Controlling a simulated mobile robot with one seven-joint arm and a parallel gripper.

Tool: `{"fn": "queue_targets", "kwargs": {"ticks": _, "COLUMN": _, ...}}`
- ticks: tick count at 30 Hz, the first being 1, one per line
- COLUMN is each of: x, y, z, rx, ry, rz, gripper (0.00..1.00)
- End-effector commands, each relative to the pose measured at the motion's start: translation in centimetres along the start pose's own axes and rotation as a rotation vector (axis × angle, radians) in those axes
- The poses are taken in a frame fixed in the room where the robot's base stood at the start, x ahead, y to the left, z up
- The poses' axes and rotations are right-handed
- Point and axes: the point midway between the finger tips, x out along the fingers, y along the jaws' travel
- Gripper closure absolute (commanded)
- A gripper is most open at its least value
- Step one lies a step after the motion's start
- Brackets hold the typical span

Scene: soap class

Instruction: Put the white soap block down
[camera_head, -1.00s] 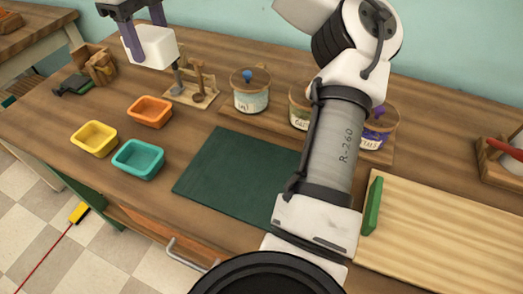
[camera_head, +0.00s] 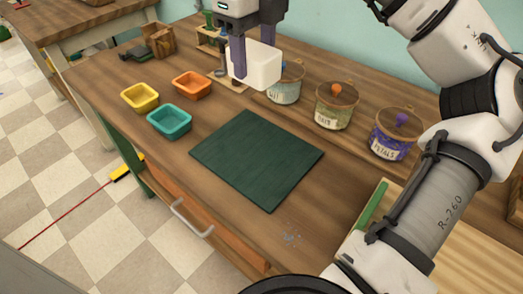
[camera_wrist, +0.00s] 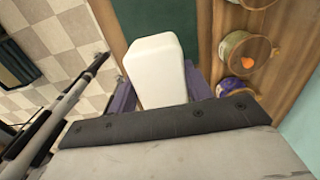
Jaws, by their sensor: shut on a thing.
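The white soap block (camera_head: 258,64) is held between the purple fingers of my gripper (camera_head: 254,62), up in the air above the back part of the wooden table. In the wrist view the white soap block (camera_wrist: 157,68) sits between the purple fingers of my gripper (camera_wrist: 158,92), with the dark green mat (camera_wrist: 163,18) beyond it. In the head view the dark green mat (camera_head: 257,160) lies flat and bare on the table, nearer the front than the block.
Yellow (camera_head: 140,98), orange (camera_head: 192,85) and teal (camera_head: 170,122) moulds stand left of the mat. Lidded jars (camera_head: 285,84), (camera_head: 337,106), (camera_head: 396,134) stand along the back. A pale board (camera_head: 462,262) with a green edge lies at right. Bare table surrounds the mat.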

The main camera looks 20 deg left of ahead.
Motion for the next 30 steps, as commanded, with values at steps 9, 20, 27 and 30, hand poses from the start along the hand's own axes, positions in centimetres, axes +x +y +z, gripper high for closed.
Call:
{"fn": "queue_targets", "kwargs": {"ticks": 9, "x": 8.0, "y": 0.1, "z": -0.1, "rx": -0.003, "ry": 0.001, "rz": 0.005, "gripper": 0.79}}
{"fn": "queue_targets", "kwargs": {"ticks": 20, "x": 14.7, "y": 0.0, "z": 0.0, "rx": 0.0, "ry": 0.0, "rz": 0.002, "gripper": 0.79}}
{"fn": "queue_targets", "kwargs": {"ticks": 27, "x": 16.9, "y": 0.1, "z": -0.1, "rx": -0.002, "ry": 0.001, "rz": 0.003, "gripper": 0.79}}
{"fn": "queue_targets", "kwargs": {"ticks": 30, "x": 18.4, "y": 0.0, "z": -0.1, "rx": -0.001, "ry": 0.001, "rz": 0.003, "gripper": 0.79}}
